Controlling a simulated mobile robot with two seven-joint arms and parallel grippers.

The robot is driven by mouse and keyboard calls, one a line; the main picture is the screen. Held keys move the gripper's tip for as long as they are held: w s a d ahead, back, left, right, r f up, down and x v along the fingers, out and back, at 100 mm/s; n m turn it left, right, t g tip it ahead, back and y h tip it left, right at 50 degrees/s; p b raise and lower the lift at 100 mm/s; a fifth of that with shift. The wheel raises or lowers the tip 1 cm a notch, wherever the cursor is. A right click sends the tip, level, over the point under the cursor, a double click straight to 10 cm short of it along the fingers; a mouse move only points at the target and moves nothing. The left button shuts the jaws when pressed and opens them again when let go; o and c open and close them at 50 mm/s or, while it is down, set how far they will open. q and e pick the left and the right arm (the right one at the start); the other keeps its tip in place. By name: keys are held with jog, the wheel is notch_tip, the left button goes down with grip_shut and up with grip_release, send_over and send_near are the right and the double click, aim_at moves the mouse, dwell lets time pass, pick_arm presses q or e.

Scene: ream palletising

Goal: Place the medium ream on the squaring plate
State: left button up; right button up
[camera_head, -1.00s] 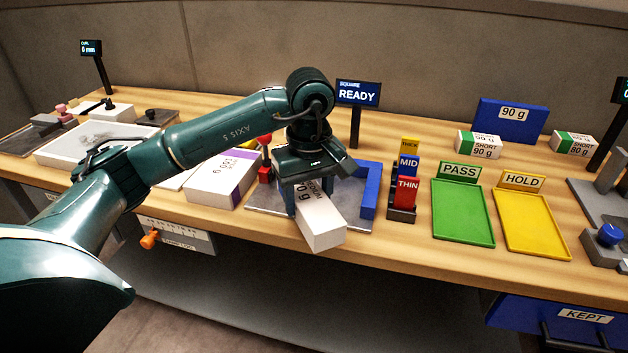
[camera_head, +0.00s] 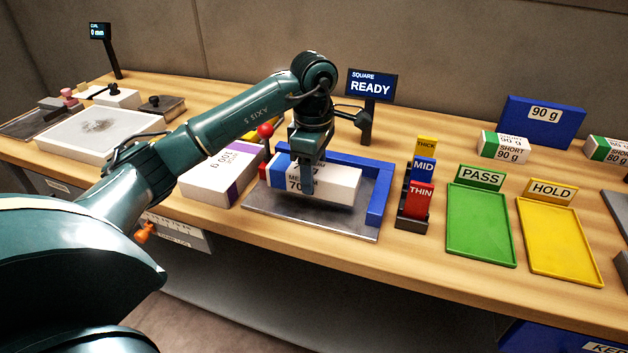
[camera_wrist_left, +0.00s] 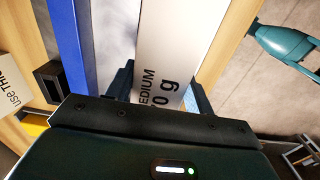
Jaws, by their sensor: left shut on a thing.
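The medium ream (camera_head: 331,184) is white with a blue band and black print reading 70 g. My left gripper (camera_head: 306,188) is shut on it from above, one finger across its front face. The ream lies lengthwise over the grey squaring plate (camera_head: 262,213), inside the blue fence (camera_head: 380,193) at the back and right. A shadow shows under its front edge; I cannot tell whether it touches the plate. In the left wrist view the ream (camera_wrist_left: 178,45) runs between the fingers, beside the blue fence (camera_wrist_left: 73,45). My right gripper is not in view.
A READY display (camera_head: 371,87) stands behind the plate. A purple-banded ream (camera_head: 222,172) lies left of it, near a red-knobbed lever (camera_head: 265,131). The THICK, MID, THIN block holder (camera_head: 412,219), green PASS tray (camera_head: 480,227) and yellow HOLD tray (camera_head: 559,243) stand to the right.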

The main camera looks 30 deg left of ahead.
pick_arm(q)
notch_tip(320, 180, down, 2)
jog(key=shift+f, duration=0.35)
jog(key=shift+f, duration=0.1)
jog(key=o, duration=1.2)
